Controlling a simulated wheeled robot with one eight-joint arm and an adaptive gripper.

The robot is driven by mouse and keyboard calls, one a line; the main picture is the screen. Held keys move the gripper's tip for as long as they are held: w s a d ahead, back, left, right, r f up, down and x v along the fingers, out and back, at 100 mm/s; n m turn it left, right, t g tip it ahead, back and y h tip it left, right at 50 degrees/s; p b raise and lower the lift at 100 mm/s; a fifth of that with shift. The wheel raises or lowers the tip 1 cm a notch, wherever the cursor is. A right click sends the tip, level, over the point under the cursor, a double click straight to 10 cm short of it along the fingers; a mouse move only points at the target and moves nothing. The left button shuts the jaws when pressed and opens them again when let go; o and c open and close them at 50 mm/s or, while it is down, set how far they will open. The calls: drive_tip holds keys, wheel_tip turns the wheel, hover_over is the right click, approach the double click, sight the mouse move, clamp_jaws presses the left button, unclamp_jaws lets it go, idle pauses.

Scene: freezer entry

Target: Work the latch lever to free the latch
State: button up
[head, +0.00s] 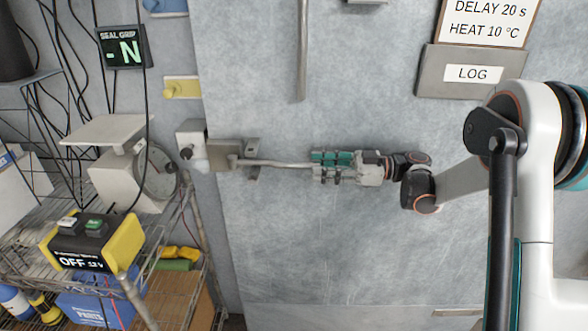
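The latch lever (275,163) is a thin grey metal bar lying nearly level across the pale grey freezer door. Its left end joins the latch body (226,154), a metal block at the door's left edge, beside a small box (190,139) on the frame. My gripper (318,167) is at the lever's right end, with teal and grey fingers above and below the bar's line. The lever's end is hidden at the fingers, and I cannot tell whether they press on it. My arm reaches in from the right.
A wire shelf at left holds a dial scale (157,175), a yellow control box (95,240) reading OFF and a blue bin (100,305). A display (124,47) reads "SEAL GRIP -N". A vertical bar (303,50) and a LOG holder (470,73) are above. The door below the lever is clear.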

sight(282, 165)
drive_tip(key=a+b, duration=0.1)
drive_tip(key=a, duration=0.6)
drive_tip(key=shift+w+a, duration=0.1)
drive_tip(key=shift+a, duration=0.15)
clamp_jaws()
